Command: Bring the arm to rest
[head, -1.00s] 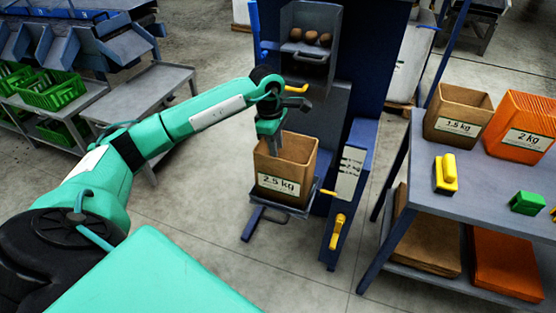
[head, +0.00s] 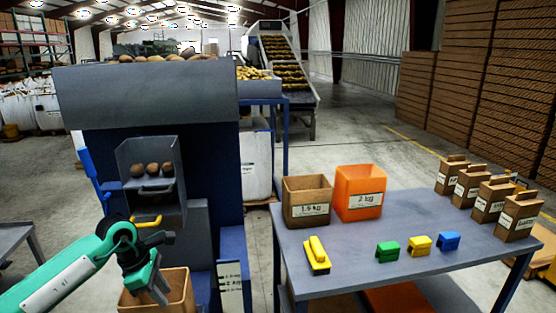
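My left arm comes in from the lower left, green with dark joints. Its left gripper (head: 158,290) points down at the mouth of a brown box (head: 182,292) under the grader's hopper. The gripper overlaps the box opening in the picture; I cannot tell whether the fingertips are inside or above it. The finger gap is too small to read, and no held thing shows. The lower part of the box is cut off by the bottom edge. My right gripper is not in view.
The blue grader (head: 150,100) stands close by, with a small hopper (head: 152,190) holding potatoes and a yellow lever (head: 147,222). To the right, a grey table (head: 365,270) bears a 1.5 kg box (head: 307,200), an orange 2 kg box (head: 359,190), coloured blocks and paper bags.

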